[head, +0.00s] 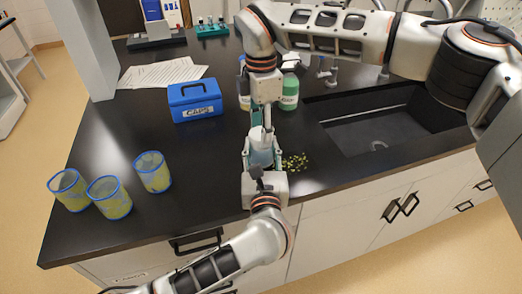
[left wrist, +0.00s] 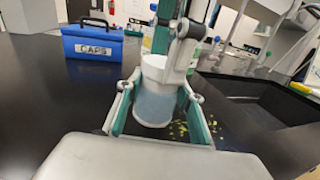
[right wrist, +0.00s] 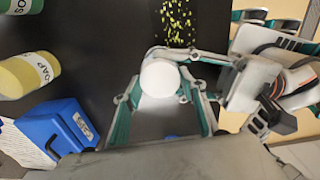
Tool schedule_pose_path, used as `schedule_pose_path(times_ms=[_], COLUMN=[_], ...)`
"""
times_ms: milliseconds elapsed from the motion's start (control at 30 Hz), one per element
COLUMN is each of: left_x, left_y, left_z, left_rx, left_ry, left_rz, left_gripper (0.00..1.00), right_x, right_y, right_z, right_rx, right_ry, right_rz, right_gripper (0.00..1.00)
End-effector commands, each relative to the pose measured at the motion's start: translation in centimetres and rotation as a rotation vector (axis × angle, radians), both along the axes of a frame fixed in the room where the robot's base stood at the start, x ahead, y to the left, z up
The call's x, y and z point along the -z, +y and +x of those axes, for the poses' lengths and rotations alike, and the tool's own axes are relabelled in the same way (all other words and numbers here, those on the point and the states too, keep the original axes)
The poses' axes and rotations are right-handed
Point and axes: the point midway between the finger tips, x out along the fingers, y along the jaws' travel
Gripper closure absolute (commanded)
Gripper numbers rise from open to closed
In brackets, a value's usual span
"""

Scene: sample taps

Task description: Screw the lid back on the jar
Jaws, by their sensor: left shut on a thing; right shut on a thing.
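The jar (head: 261,158) is a pale blue-grey translucent cylinder standing upright near the counter's front edge; it also shows in the left wrist view (left wrist: 155,108). My left gripper (head: 261,164) is shut around its body from the front. The white lid (right wrist: 160,78) is at the jar's top, and in the left wrist view (left wrist: 154,66) it looks level and touching the jar. My right gripper (right wrist: 162,92) comes from above and is shut on the lid. The fingers partly hide the lid's rim, so I cannot tell how tightly it sits.
Small yellow-green bits (head: 295,162) lie scattered right of the jar. A blue CAPS box (head: 195,101), a green-labelled bottle (head: 289,92) and a yellow soap bottle (right wrist: 28,74) stand behind. The sink (head: 375,125) is at right. Mesh cups, including one (head: 152,172), stand at left.

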Motion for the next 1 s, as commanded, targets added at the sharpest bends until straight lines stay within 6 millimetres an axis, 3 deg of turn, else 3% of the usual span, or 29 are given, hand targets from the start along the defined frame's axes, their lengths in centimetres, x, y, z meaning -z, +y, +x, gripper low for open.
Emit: schedule_pose_path(times_ms=[233,400,433,500,833,1000], left_x=[-0.1,0.0,0.0,0.0,0.0,0.0], left_y=[0.0,0.0,0.0,0.0,0.0,0.0], left_z=[0.0,0.0,0.0,0.0,0.0,0.0], left_rx=[0.000,0.000,0.000,0.000,0.000,0.000], left_ry=[-0.001,-0.001,-0.001,-0.001,-0.001,-0.001], left_rz=[0.000,0.000,0.000,0.000,0.000,0.000], left_gripper=[1.00,1.00,1.00,1.00,1.00,1.00], right_x=[0.0,0.0,0.0,0.0,-0.1,-1.7], right_y=[-0.1,-0.1,-0.1,-0.1,0.0,0.0], right_z=[0.0,0.0,0.0,0.0,0.0,0.1], right_rx=[0.409,0.419,0.419,0.418,0.416,0.415], right_ry=[0.001,0.000,0.000,0.000,0.000,-0.004], right_rz=[0.000,0.000,0.000,0.000,0.000,0.002], right_gripper=[0.85,0.85,0.51,0.39,0.39,0.39])
